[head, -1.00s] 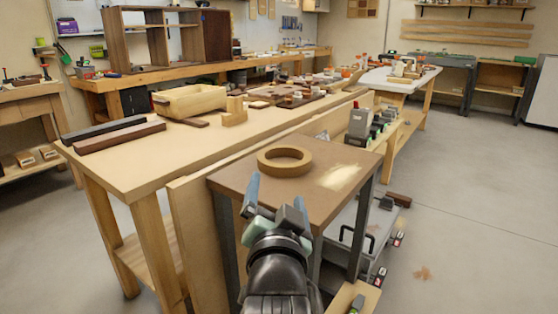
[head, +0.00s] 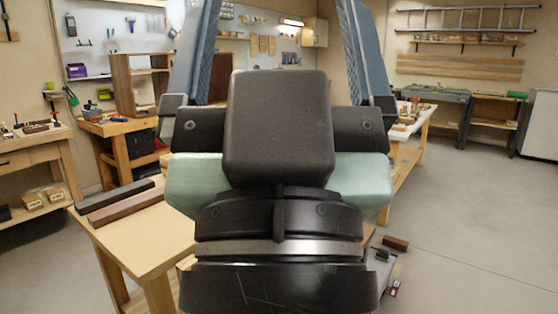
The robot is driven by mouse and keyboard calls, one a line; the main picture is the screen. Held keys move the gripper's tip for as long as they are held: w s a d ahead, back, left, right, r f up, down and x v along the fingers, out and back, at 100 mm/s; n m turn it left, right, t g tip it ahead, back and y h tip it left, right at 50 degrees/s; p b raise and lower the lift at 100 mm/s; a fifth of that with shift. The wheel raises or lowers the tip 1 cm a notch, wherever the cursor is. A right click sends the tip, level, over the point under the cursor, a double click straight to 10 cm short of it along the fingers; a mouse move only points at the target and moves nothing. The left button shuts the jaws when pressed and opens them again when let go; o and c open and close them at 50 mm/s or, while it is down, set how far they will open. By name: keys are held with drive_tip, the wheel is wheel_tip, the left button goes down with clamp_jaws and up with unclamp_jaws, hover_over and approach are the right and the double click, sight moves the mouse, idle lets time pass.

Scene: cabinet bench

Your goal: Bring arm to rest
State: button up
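My gripper (head: 278,60) is raised close in front of the head camera and fills the middle of the view. Its two blue fingers point up and stand wide apart, with nothing between them. The gripper is open and touches nothing that I can see. My wrist and gripper body hide most of the bench and the small brown table behind.
A wooden bench (head: 150,240) stands at the left with dark wooden bars (head: 125,203) on it. A cabinet frame (head: 140,80) stands on a workbench behind. A white-topped table (head: 415,125) is at the right. The floor at the right (head: 480,220) is mostly clear.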

wheel_tip(320, 180, up, 22)
drive_tip(key=p, duration=1.9)
drive_tip(key=shift+f, duration=0.25)
drive_tip(key=shift+c, duration=0.2)
